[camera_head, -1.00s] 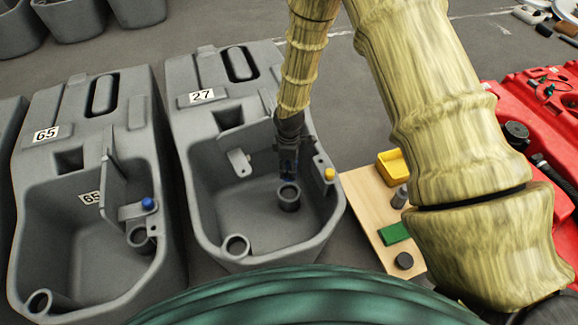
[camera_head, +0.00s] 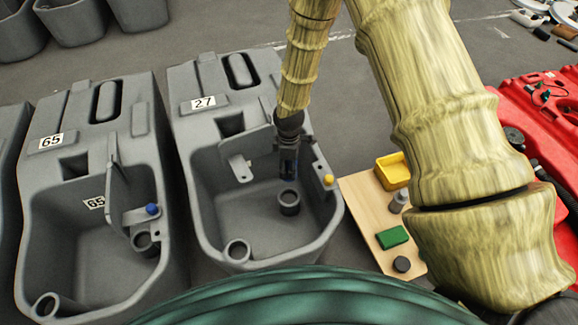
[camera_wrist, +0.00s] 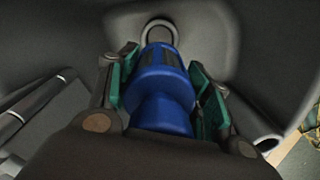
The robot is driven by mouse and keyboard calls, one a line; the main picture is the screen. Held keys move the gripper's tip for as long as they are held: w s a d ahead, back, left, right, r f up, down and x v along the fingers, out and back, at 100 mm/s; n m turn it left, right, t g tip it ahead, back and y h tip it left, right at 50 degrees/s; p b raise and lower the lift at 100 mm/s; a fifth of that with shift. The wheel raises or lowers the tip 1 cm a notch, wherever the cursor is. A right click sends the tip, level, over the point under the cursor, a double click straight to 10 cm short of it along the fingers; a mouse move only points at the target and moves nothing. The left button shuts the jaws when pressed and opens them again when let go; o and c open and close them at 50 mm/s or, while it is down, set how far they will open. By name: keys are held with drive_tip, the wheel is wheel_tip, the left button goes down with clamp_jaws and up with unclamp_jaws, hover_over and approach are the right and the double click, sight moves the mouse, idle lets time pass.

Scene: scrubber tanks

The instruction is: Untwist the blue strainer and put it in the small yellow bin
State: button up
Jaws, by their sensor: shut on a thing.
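My gripper (camera_head: 288,166) is inside the grey tank marked 27 (camera_head: 207,215). In the wrist view my gripper (camera_wrist: 165,85) is shut on the blue strainer (camera_wrist: 162,90), with green finger pads on both sides of it. In the head view the strainer is mostly hidden by the fingers. A short upright grey pipe (camera_head: 289,201) stands just below it on the tank floor, and the pipe's ring shows beyond the strainer in the wrist view (camera_wrist: 160,27). The strainer appears above the pipe, apart from it. The small yellow bin (camera_head: 396,176) sits on a wooden board (camera_head: 362,208) right of the tank.
The board also holds a grey cylinder (camera_head: 398,201), a green block (camera_head: 392,237) and a black disc (camera_head: 402,264). A yellow knob (camera_head: 328,180) is on the tank's right wall. Tank 65 (camera_head: 40,225) stands left. A red machine (camera_head: 545,130) lies at the far right.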

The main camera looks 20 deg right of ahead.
drive_tip(key=shift+r+p, duration=1.35)
drive_tip(key=shift+r, duration=0.45)
drive_tip(key=shift+r+p, duration=2.5)
drive_tip(key=shift+r, duration=0.5)
